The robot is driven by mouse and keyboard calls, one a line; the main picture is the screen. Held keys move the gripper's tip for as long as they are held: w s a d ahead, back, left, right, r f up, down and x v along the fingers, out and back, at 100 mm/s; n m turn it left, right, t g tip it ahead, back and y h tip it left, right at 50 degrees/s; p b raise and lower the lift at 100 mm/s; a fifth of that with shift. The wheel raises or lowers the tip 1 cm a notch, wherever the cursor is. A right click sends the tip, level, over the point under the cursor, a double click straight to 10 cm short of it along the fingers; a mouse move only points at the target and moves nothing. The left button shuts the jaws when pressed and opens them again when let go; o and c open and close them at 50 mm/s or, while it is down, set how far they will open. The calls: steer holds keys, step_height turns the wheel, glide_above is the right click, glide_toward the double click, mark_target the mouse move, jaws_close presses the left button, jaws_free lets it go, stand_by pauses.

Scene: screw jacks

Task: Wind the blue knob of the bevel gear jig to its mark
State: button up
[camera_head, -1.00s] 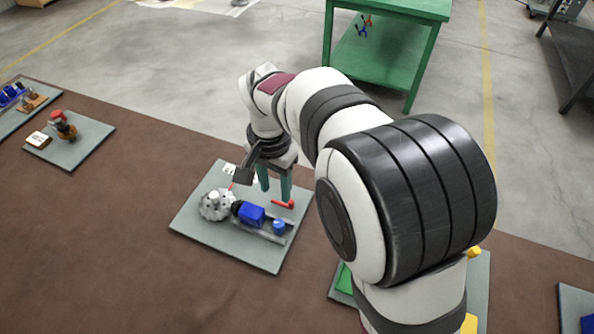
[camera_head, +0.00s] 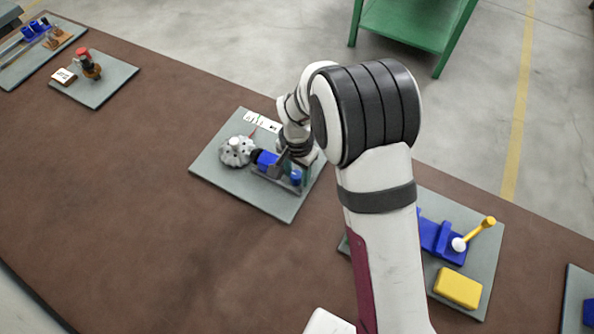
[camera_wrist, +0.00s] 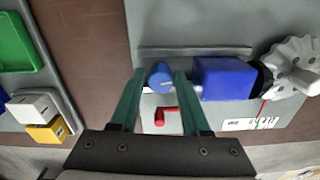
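The bevel gear jig stands on a grey plate (camera_head: 225,176). It has a pale toothed gear (camera_head: 237,151), a blue block (camera_head: 267,160) and a blue knob (camera_head: 295,177) at its right end. In the wrist view the blue knob (camera_wrist: 160,76) shows a short pale line and lies between my fingertips. My gripper (camera_wrist: 160,74) is open, its green fingers either side of the knob with what look like narrow gaps; I cannot tell whether they touch it. A red L-shaped piece (camera_wrist: 166,117) lies between the fingers, nearer the palm. A white marked card (camera_wrist: 250,124) sits beside the gear.
A plate to the right carries a blue fixture (camera_head: 440,238) with a yellow lever and a yellow block (camera_head: 458,287). A plate at the left holds a red-topped piece (camera_head: 86,64). A green tray (camera_wrist: 15,45) shows in the wrist view. Brown table left of the jig is clear.

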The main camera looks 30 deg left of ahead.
mark_target(297, 173)
jaws_close()
steer(key=shift+n, duration=1.6)
steer(key=shift+o, duration=0.2)
jaws_free()
steer(key=shift+r, duration=0.1)
step_height(297, 173, up, 16)
